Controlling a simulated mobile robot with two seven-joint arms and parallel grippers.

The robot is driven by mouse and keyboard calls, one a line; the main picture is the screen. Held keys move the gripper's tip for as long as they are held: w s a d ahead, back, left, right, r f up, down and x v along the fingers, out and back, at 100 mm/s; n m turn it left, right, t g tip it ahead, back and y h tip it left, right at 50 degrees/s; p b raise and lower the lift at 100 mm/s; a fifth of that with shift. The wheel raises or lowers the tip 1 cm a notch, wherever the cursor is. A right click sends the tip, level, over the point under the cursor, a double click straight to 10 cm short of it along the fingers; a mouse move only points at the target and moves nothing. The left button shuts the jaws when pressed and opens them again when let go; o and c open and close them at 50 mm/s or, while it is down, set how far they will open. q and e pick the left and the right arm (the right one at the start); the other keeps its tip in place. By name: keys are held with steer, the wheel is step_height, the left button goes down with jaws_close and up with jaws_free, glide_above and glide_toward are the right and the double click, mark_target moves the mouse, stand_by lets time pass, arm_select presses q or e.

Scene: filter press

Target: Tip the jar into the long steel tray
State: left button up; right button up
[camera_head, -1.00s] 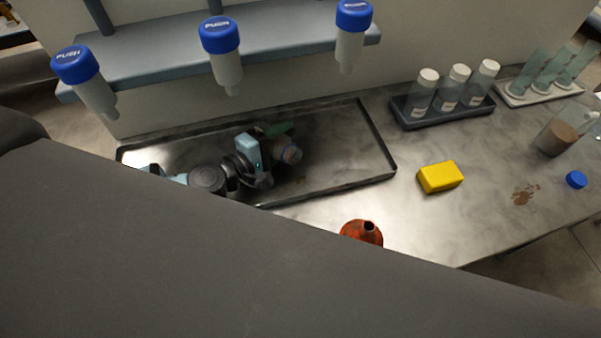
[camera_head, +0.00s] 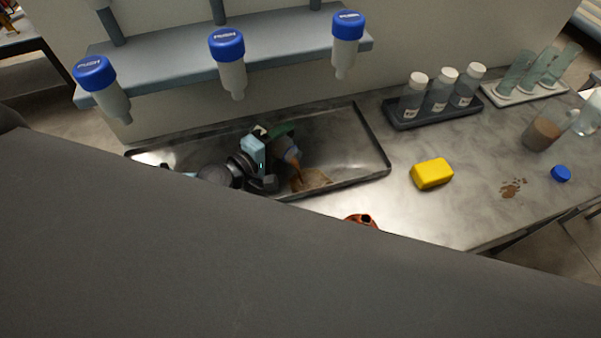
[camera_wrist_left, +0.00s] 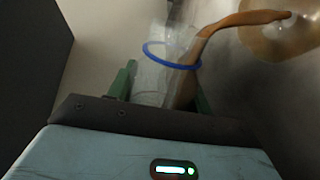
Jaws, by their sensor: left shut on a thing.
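The long steel tray (camera_head: 352,138) lies on the bench against the back wall. My left gripper (camera_head: 280,138) is over the tray, shut on the jar (camera_head: 288,153). The jar is tipped, its mouth towards the tray floor. Brown liquid runs out of it into a brown pool (camera_head: 311,180) on the tray floor. In the left wrist view the clear jar (camera_wrist_left: 150,80), with a blue ring at its mouth, sits between the green fingers (camera_wrist_left: 160,90), and a brown stream leaves it. A large dark part of my own body covers the lower picture. My right gripper does not show.
A yellow sponge (camera_head: 432,173), brown spots (camera_head: 513,188) and a blue cap (camera_head: 561,173) lie right of the tray. A dark rack (camera_head: 435,113) of white-capped bottles stands behind. An orange funnel-like thing (camera_head: 362,219) is partly hidden. Blue-topped dispensers (camera_head: 232,65) hang above the tray.

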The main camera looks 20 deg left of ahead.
arm_select(q)
steer(key=shift+a, duration=0.15)
steer(key=shift+w+a+r, duration=0.1)
steer(key=shift+w+r, duration=0.15)
steer(key=shift+a+f, duration=0.15)
steer(key=shift+f, duration=0.2)
steer(key=shift+r+m, duration=0.25)
steer(key=shift+m, duration=0.05)
steer(key=shift+f, duration=0.25)
steer(key=shift+r, duration=0.1)
